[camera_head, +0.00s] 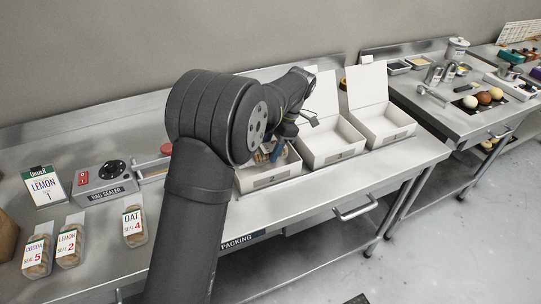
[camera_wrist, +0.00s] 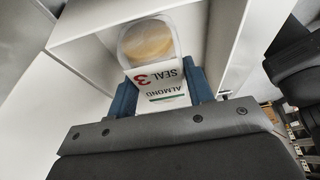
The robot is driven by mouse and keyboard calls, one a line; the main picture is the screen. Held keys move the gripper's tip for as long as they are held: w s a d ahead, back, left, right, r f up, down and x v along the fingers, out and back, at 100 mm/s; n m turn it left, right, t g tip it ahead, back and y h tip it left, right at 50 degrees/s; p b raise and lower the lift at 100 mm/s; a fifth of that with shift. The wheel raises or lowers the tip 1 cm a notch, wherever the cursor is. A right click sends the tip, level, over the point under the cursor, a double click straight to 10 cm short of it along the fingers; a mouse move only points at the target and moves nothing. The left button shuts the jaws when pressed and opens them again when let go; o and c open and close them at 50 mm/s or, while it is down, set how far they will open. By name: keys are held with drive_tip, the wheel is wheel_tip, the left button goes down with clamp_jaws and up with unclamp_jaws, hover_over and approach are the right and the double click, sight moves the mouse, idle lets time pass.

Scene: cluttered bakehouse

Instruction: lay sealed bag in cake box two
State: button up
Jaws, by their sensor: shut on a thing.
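My gripper (camera_wrist: 162,98) is shut on a sealed bag (camera_wrist: 150,42), which has a clear window over tan contents and a white label reading ALMOND, SEAL 3. The blue fingers sit on either side of the label. White box walls surround the bag in the wrist view. In the head view my gripper (camera_head: 277,146) is low at the leftmost white cake box (camera_head: 268,181), with the bag partly hidden behind my arm. The middle cake box (camera_head: 336,156) and the right cake box (camera_head: 391,136) stand open and look empty. The box numbers are too small to read.
Other bags lie at left: OAT 4 (camera_head: 135,236), LEMON 2 (camera_head: 70,256) and COCOA 5 (camera_head: 37,264). The front counter strip right of my arm is clear.

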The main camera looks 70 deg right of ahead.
drive_tip(key=shift+f, duration=1.6)
drive_tip(key=o, duration=1.1)
drive_tip(key=shift+f, duration=0.15)
drive_tip(key=v, duration=1.2)
drive_tip(key=shift+r, duration=0.2)
